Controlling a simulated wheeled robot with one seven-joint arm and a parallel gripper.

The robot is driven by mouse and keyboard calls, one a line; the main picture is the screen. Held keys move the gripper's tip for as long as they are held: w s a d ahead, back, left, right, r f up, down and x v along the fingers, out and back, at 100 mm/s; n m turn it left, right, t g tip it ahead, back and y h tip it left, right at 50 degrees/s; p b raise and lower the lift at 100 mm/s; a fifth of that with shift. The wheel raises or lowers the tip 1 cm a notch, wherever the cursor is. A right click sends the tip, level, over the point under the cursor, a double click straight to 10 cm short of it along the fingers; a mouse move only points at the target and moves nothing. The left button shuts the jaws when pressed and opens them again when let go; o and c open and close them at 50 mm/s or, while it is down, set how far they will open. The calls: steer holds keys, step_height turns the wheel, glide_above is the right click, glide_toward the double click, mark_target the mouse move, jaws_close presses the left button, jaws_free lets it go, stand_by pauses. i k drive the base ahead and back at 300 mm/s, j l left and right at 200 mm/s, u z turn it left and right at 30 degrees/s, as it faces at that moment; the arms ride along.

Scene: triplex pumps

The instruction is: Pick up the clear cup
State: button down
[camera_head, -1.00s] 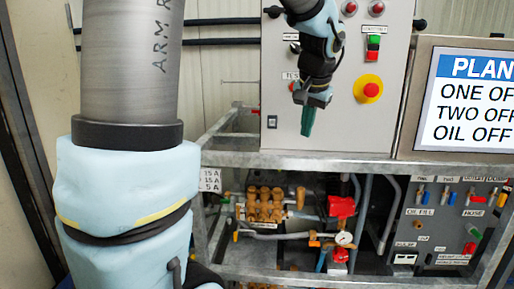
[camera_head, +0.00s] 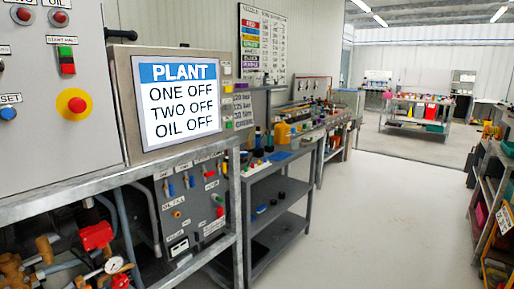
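I cannot make out a clear cup in the head view; the items on the far benches are too small to tell apart. My gripper and arm are out of the picture.
A control cabinet (camera_head: 50,110) and a screen reading PLANT (camera_head: 180,100) stand at the left on a metal frame. A shelved bench (camera_head: 275,195) with bottles follows. A cart (camera_head: 418,122) stands at the back. Shelving (camera_head: 490,180) lines the right. The pale floor (camera_head: 375,215) between is clear.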

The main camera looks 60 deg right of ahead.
mark_target(294, 143)
steer(key=l, duration=0.55)
steer(key=l+u, duration=0.1)
steer(key=l, duration=0.35)
steer(key=k+l+u, duration=0.15)
steer(key=l, duration=0.35)
steer(key=l+u, duration=0.1)
steer(key=l, duration=0.35)
steer(key=k+l+u, duration=0.1)
steer(key=l, duration=0.35)
steer(key=k+l+u, duration=0.15)
steer(key=l, duration=0.3)
steer(key=k+l+u, duration=0.1)
steer(key=l, duration=0.35)
steer(key=k+l+u, duration=0.3)
steer(key=l, duration=0.5)
steer(key=k+l+u, duration=0.3)
steer(key=k+l, duration=0.2)
steer(key=l, duration=0.2)
steer(key=k+l+u, duration=0.3)
steer(key=k+l, duration=0.2)
steer(key=k+l+u, duration=0.15)
steer(key=k+l, duration=0.2)
steer(key=k+l+u, duration=0.1)
steer(key=k+l, duration=0.25)
steer(key=k+l+u, duration=0.15)
steer(key=k, duration=0.35)
steer(key=k+l+u, duration=0.15)
steer(key=k+l, duration=0.2)
steer(key=k+l+u, duration=0.15)
steer(key=k, duration=0.4)
